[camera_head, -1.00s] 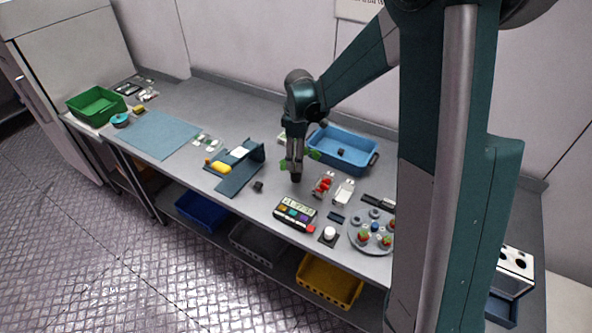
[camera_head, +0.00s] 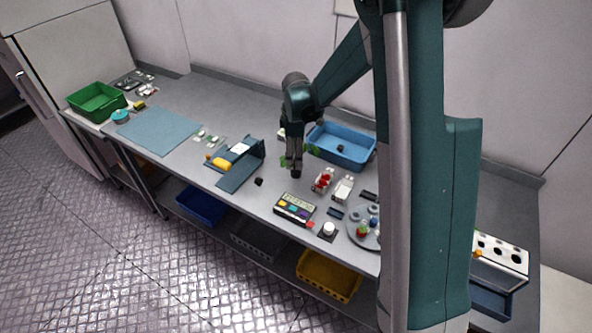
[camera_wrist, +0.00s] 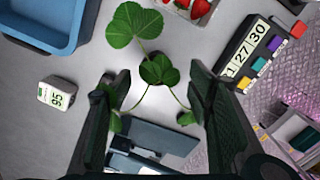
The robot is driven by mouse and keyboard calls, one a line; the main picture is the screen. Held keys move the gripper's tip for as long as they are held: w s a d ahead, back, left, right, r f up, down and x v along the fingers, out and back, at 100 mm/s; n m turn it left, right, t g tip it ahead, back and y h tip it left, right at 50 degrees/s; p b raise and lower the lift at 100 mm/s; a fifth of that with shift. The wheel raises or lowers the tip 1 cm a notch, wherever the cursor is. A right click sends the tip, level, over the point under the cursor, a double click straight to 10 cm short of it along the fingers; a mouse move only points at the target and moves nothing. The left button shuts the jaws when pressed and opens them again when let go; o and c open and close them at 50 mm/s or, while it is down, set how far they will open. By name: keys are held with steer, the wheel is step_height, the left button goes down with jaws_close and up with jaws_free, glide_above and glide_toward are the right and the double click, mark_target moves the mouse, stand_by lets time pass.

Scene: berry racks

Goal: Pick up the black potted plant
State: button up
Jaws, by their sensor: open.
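The potted plant stands on the grey counter below my gripper (camera_head: 294,160). In the head view its small black pot (camera_head: 296,174) shows just under the fingers, with green leaves sticking out on both sides. In the wrist view the plant's round green leaves (camera_wrist: 135,26) spread up and between the fingers, and thin stems run toward each finger. The leaves cover the pot there. My gripper (camera_wrist: 159,78) is open, one finger on each side of the plant. I cannot tell whether the fingers touch the leaves.
A blue bin (camera_head: 342,146) stands just behind the plant. Red berries in a punnet (camera_head: 322,180) and a calendar-like block (camera_head: 295,208) are close in front and right. A dark blue stand (camera_head: 240,170) is to the left.

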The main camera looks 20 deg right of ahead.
steer(key=shift+f, duration=0.8)
steer(key=shift+f, duration=0.1)
steer(key=shift+w+d+f, duration=0.1)
steer(key=shift+w+f, duration=0.1)
steer(key=shift+f, duration=0.6)
steer(key=shift+w+d+f, duration=0.1)
steer(key=shift+w+f, duration=0.05)
steer(key=shift+f, duration=1.6)
steer(key=c, duration=1)
steer(key=shift+c, duration=0.2)
steer(key=shift+r, duration=0.15)
steer(key=shift+r, duration=4.9)
